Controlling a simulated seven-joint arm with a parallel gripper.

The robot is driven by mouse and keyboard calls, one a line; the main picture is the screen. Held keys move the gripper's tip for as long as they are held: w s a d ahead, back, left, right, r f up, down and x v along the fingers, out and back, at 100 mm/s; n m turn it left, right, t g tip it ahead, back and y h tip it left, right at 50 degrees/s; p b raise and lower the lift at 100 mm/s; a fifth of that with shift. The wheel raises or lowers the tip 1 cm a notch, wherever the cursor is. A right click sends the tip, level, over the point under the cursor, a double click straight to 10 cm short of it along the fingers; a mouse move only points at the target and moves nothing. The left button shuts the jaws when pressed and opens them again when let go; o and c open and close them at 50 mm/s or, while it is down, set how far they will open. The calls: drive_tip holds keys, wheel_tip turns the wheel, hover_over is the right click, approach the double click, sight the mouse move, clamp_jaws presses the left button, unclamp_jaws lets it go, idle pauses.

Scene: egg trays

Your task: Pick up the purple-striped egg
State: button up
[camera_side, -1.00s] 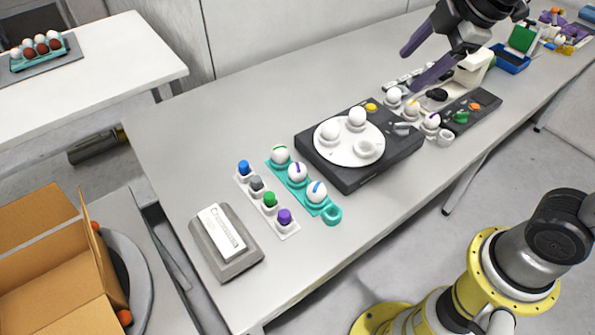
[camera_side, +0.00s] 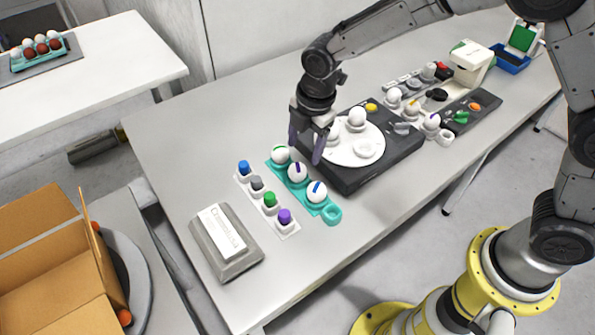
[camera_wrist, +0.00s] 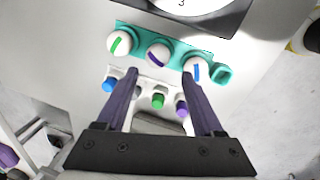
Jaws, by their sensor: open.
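The purple-striped egg (camera_side: 297,173) is white with a purple band and sits in the middle cup of a teal tray (camera_side: 331,215). It also shows in the wrist view (camera_wrist: 158,55), between a green-striped egg (camera_wrist: 120,42) and a blue-striped egg (camera_wrist: 196,70). My gripper (camera_side: 306,150) is open and empty, above the tray and near the purple-striped egg. In the wrist view, my gripper's fingertips (camera_wrist: 160,77) are spread, with the purple-striped egg just beyond the gap between them. Another white egg with a purple mark (camera_side: 432,121) stands farther right.
A white rack with blue, grey, green and purple caps (camera_side: 285,232) stands left of the tray. A grey scale-like box (camera_side: 238,262) stands at the front left.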

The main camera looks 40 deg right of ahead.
sight(299, 165)
drive_tip(key=f, duration=0.2)
drive_tip(key=w+f, duration=0.1)
drive_tip(key=f, duration=0.5)
drive_tip(key=shift+w+a+f, duration=0.1)
drive_tip(key=shift+w+f, duration=0.05)
drive_tip(key=shift+w, duration=0.2)
drive_tip(key=c, duration=0.6)
drive_tip(key=shift+o, duration=0.2)
